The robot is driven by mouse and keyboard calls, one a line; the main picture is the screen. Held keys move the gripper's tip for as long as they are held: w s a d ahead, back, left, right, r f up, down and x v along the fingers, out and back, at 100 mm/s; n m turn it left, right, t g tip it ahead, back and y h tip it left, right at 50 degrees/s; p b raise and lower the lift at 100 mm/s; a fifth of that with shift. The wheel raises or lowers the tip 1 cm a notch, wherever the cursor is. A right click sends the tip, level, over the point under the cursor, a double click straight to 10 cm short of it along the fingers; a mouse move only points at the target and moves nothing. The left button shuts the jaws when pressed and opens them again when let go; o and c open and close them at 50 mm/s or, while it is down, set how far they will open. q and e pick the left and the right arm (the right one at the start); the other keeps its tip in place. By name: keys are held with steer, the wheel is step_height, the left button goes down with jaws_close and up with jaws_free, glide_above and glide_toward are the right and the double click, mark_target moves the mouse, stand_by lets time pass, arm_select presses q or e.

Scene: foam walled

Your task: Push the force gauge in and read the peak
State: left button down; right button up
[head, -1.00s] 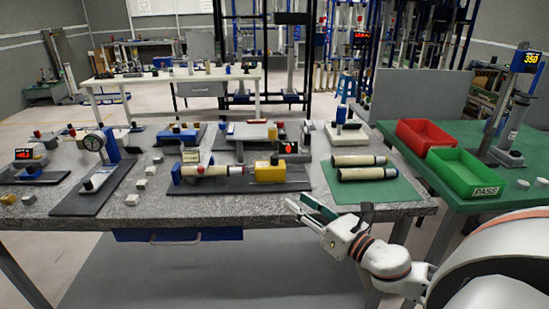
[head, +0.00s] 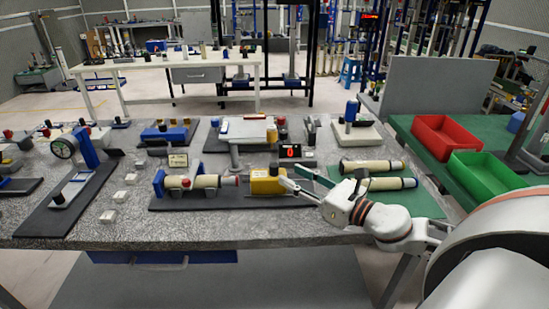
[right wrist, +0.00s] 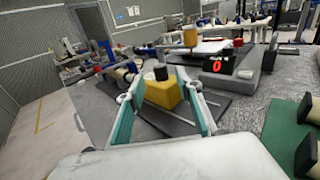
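The force gauge appears to be the yellow block (head: 264,182) with a dark knob on top, on a dark base plate. A cream cylinder (head: 205,182) with a red button lies in a blue holder to its left, in line with it. A small black display (head: 290,151) behind the block shows a red 0; it also shows in the right wrist view (right wrist: 217,65). My right gripper (head: 290,178) is open at the block's right end. In the right wrist view the yellow block (right wrist: 162,93) appears between the spread fingers (right wrist: 155,84); contact cannot be told. My left gripper is not in view.
Two cream cylinders (head: 372,167) lie on a green mat to the right. A red bin (head: 443,137) and a green bin (head: 486,174) stand on the right-hand table. A dial gauge stand (head: 68,148) is at the left. The table's front strip is mostly clear.

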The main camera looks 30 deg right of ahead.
mark_target(277, 168)
steer(key=shift+x, duration=3.9)
jaws_close()
